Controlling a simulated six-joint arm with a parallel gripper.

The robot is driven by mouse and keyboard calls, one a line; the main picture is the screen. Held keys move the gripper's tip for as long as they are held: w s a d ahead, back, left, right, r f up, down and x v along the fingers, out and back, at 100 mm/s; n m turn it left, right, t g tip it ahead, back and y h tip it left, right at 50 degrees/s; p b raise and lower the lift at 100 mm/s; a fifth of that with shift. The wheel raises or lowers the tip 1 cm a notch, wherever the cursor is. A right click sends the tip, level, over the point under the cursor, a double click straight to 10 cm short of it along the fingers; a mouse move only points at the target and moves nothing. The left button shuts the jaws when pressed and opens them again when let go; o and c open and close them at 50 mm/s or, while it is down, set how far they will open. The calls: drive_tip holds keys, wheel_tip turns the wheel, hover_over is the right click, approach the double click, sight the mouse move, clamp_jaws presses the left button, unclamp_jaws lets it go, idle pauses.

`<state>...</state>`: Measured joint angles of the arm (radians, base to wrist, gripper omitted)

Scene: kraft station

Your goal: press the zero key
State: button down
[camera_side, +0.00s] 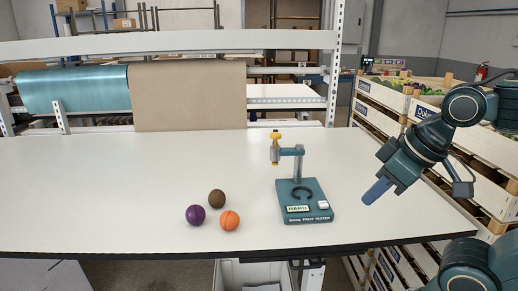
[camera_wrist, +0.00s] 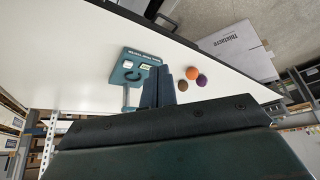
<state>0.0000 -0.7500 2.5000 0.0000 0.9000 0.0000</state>
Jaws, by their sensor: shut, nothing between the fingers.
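A teal fruit tester (camera_side: 305,214) stands on the white table, with a post, a yellow-topped plunger (camera_side: 275,148) and a dark ring on its base. Its small display (camera_side: 298,209) reads HARD. A white key (camera_side: 323,205) sits at the base's front right; I cannot read a label on it. The tester (camera_wrist: 123,76) also shows in the wrist view, with the white key (camera_wrist: 127,63) visible. My gripper (camera_side: 370,199) is shut and empty, to the right of the tester and apart from it. Its fingers (camera_wrist: 164,72) point down past the tester in the wrist view.
Purple (camera_side: 195,215), brown (camera_side: 217,198) and orange (camera_side: 229,220) balls lie left of the tester. A roll of brown paper (camera_side: 190,95) hangs behind the table. Fruit crates (camera_side: 400,100) stand at the right. The table's left side is clear.

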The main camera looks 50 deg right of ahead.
drive_tip(key=shift+w, duration=0.15)
idle(0.6)
drive_tip(key=n+y, duration=0.1)
drive_tip(key=y, duration=0.5)
hover_over(323, 205)
drive_tip(key=f, duration=0.2)
drive_tip(key=shift+s+d+y, duration=0.25)
drive_tip(key=shift+d+y, duration=0.35)
drive_tip(key=shift+d, duration=0.25)
drive_tip(key=shift+f, duration=0.1)
drive_tip(key=shift+f, duration=4.3)
